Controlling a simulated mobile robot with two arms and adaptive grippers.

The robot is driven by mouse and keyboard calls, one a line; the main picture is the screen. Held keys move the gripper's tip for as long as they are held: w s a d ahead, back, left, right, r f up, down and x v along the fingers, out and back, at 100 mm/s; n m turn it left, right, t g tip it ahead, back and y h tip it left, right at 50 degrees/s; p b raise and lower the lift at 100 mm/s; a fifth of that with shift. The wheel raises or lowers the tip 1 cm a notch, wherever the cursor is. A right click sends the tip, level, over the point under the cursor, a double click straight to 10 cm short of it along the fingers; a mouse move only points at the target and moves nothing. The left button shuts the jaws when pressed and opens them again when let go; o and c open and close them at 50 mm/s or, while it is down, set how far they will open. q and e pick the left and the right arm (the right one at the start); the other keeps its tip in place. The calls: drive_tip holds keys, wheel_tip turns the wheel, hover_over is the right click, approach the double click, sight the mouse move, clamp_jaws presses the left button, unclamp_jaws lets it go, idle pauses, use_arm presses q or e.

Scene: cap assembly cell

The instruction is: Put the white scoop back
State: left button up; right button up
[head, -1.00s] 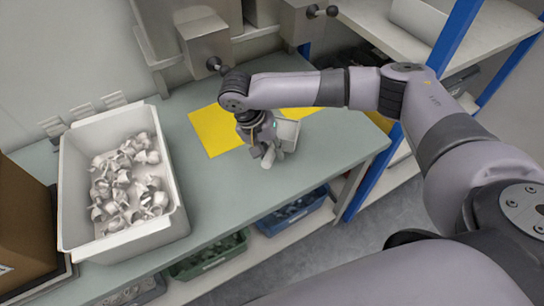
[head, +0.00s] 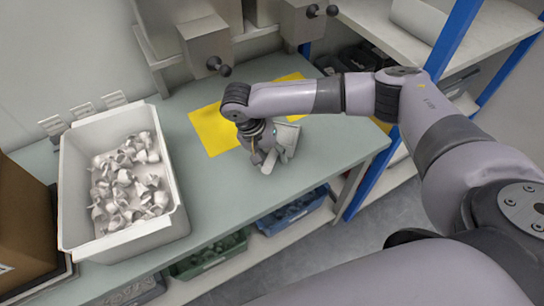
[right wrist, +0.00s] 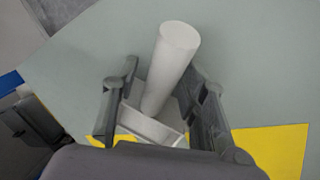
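The white scoop (head: 287,136) is at the front edge of the yellow area on the bench, partly hidden by my right gripper in the head view. In the right wrist view its thick round handle (right wrist: 168,70) points up and away from the hand, with its boxy bowl (right wrist: 150,125) below it. My right gripper (right wrist: 168,85) is open, with one finger on each side of the handle. Gaps show between the fingers and the handle. In the head view my right gripper (head: 263,152) is low over the bench at the scoop. My left gripper is not in view.
A white bin (head: 172,222) of small white caps stands at the left of the bench (head: 222,205). Grey boxes with black knobs (head: 207,42) hang behind the arm. A blue-post shelf (head: 453,40) is at the right. The bench between bin and scoop is clear.

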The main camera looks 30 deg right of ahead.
drive_tip(key=shift+r, duration=0.1)
drive_tip(key=v, duration=1.2)
drive_tip(key=shift+b, duration=0.35)
drive_tip(key=shift+a, duration=0.1)
